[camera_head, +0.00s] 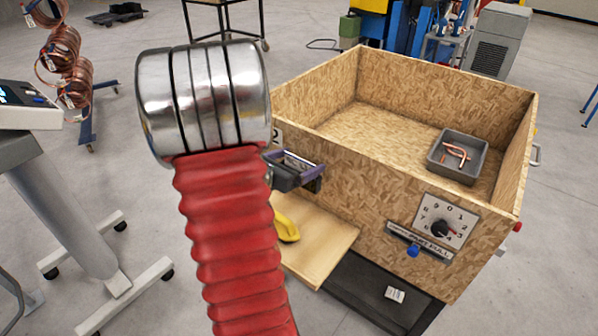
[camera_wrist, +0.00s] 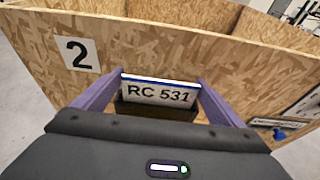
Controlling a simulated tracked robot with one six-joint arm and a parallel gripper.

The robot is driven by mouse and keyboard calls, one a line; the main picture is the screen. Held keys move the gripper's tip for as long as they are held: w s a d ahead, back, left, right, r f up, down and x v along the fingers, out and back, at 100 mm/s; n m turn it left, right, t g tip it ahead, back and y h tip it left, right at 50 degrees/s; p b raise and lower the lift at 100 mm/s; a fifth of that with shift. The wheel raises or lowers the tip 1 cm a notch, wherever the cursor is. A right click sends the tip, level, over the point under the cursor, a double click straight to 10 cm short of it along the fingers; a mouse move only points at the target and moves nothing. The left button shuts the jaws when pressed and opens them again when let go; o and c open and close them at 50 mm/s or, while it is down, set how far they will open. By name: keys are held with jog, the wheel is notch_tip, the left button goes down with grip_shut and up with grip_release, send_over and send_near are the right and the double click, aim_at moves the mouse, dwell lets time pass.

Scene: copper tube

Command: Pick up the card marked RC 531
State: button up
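The card marked RC 531 (camera_wrist: 158,92) is a white plate with black letters and a blue strip along its top edge. In the wrist view it faces me, upright, at the front of the wooden crate, with a dark shape below it. My gripper (camera_wrist: 160,84) has its two purple fingers spread wide, one at each side of the card. The fingertips are close to the card's side edges; I cannot tell whether they touch. In the head view my gripper (camera_head: 302,168) is beside the crate's wall, and my arm hides part of that area.
The wooden crate (camera_head: 375,165) holds a grey bin (camera_head: 443,168) with copper pieces. A number 2 label (camera_wrist: 77,54) is left of the card. A wooden shelf (camera_head: 325,245) with a yellow object (camera_head: 286,228) is below.

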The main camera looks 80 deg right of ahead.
jog(key=c, duration=0.9)
jog(key=shift+r, duration=5)
